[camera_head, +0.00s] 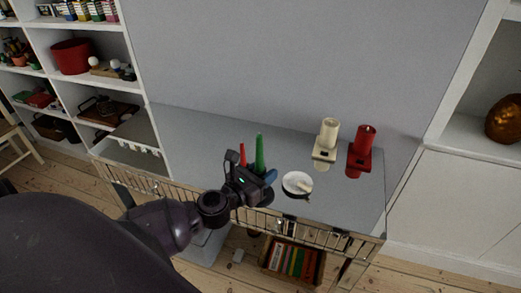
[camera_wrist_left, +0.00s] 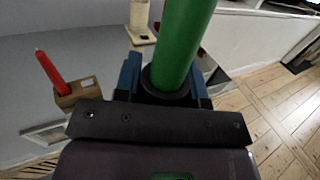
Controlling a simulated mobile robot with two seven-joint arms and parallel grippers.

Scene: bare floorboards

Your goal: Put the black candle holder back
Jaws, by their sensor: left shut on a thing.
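The black candle holder (camera_wrist_left: 167,92) is a dark round cup under a thick green candle (camera_wrist_left: 184,40) in the left wrist view. My left gripper (camera_wrist_left: 166,88) is shut on it, with a blue fingertip on each side. In the head view the green candle (camera_head: 260,152) stands nearly upright above my left gripper (camera_head: 262,176), at the front part of the grey shelf top (camera_head: 210,135). The holder is mostly hidden there by the gripper. I cannot tell whether its base touches the surface. My right gripper is not in view.
A thin red candle (camera_head: 242,153) in a wooden holder (camera_wrist_left: 78,93) stands close left. A white dish (camera_head: 297,183) lies right of the gripper. A cream candle holder (camera_head: 325,149) and a red one (camera_head: 360,156) stand farther right. A railing (camera_head: 310,231) runs along the front.

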